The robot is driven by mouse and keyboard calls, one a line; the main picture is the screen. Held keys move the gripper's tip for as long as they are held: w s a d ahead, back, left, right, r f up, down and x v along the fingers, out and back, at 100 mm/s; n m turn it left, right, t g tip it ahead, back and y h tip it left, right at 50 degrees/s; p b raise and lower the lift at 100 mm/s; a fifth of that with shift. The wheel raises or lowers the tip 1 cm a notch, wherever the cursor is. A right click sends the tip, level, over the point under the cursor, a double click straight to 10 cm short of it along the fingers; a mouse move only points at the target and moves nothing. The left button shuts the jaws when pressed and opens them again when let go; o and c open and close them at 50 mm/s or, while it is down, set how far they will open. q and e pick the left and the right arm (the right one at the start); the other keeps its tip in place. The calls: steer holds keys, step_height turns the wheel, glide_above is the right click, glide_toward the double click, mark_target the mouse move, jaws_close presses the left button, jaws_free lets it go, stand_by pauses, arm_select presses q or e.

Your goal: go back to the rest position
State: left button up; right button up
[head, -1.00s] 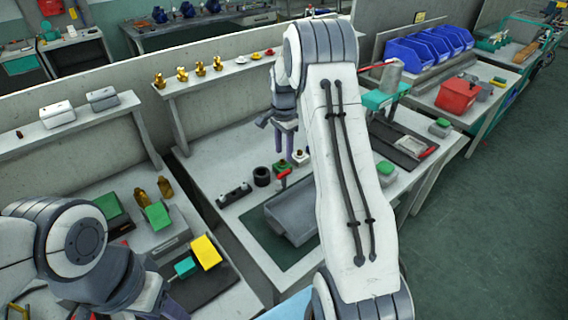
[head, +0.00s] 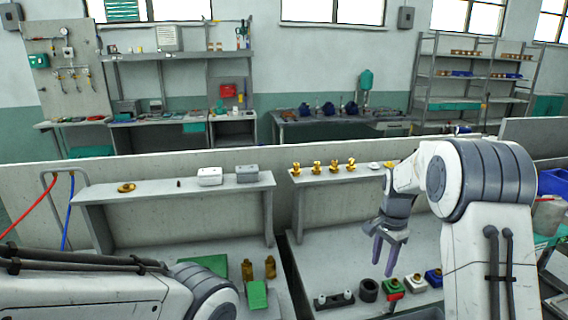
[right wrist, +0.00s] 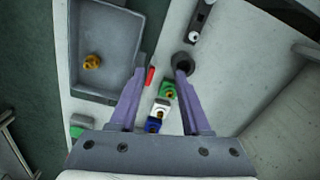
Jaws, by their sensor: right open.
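My right gripper (head: 388,264) hangs above the bench, open and empty, with its purple fingers pointing down. In the right wrist view its two fingers (right wrist: 160,75) are apart with nothing between them but the view of the bench below. Beneath are a black ring (head: 368,290), a green block (head: 394,286), a white block (head: 415,284) and a blue block (head: 433,278), apart from the fingers. My left arm comes in low at the left of the head view. Its gripper is out of the picture.
A dark fixture with white pegs (head: 334,300) lies left of the ring. The right wrist view shows a grey tray (right wrist: 98,28) holding a brass part (right wrist: 92,62). A raised shelf (head: 330,176) with several brass fittings runs behind the bench. The left bench holds brass bottles (head: 270,267).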

steer(key=s+a+r+n, duration=0.3)
steer(key=s+a+n, duration=0.3)
steer(key=s+a, duration=0.3)
steer(key=s+a+r+n, duration=0.3)
steer(key=s+a+n, duration=0.3)
steer(key=a, duration=0.6)
steer(key=s+a+f+n, duration=0.1)
steer(key=s+a+n, duration=0.2)
steer(key=s+n, duration=0.6)
steer(key=s, duration=0.8)
steer(key=shift+s+y, duration=0.15)
steer(key=shift+y, duration=0.25)
